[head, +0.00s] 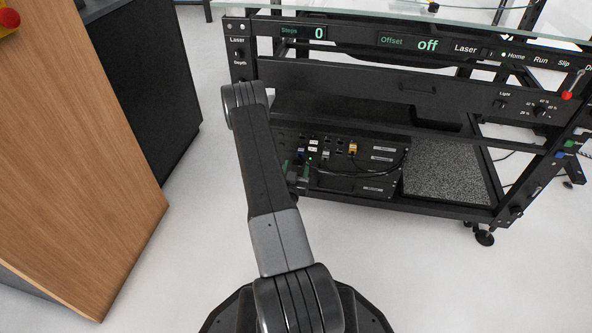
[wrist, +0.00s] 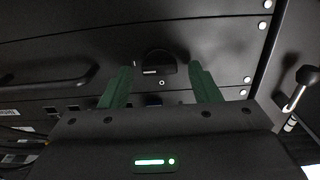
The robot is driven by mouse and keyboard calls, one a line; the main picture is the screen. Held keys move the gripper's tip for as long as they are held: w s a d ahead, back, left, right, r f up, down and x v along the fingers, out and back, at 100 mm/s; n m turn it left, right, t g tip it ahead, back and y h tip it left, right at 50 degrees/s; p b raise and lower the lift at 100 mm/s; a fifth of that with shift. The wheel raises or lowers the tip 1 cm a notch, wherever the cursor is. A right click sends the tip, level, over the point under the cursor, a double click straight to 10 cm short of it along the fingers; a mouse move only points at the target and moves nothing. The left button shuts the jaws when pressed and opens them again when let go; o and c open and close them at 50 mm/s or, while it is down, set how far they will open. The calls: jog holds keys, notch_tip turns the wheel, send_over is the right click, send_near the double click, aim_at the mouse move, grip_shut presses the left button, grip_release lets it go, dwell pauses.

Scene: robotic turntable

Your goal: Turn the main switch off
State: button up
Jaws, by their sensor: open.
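In the wrist view, a dark half-round knob (wrist: 159,63) with a pale mark sits on a black panel; it looks like the main switch, though its label is not legible. My gripper (wrist: 160,73) is open, its two green fingers apart on either side of the knob, with nothing between them that I can see held. Whether the fingers touch the panel I cannot tell. In the head view my arm reaches down to the lower shelf of the turntable rack (head: 330,205), and the switch cannot be made out there.
A black electronics box (head: 345,180) with cables stands on the lower shelf. A silver lever (wrist: 299,88) shows at the right of the wrist view. The displays read Steps 0 (head: 303,32) and Offset off (head: 408,42). A wooden cabinet (head: 75,150) stands left; white floor lies between.

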jog(key=c, duration=1)
jog(key=shift+n, duration=0.4)
jog(key=n, duration=0.3)
jog(key=shift+a+n, duration=0.1)
jog(key=shift+n, duration=0.3)
jog(key=n, duration=0.4)
jog(key=shift+a+f, duration=0.1)
jog(key=n, duration=0.9)
jog(key=shift+f, duration=0.15)
jog(key=shift+n, duration=0.3)
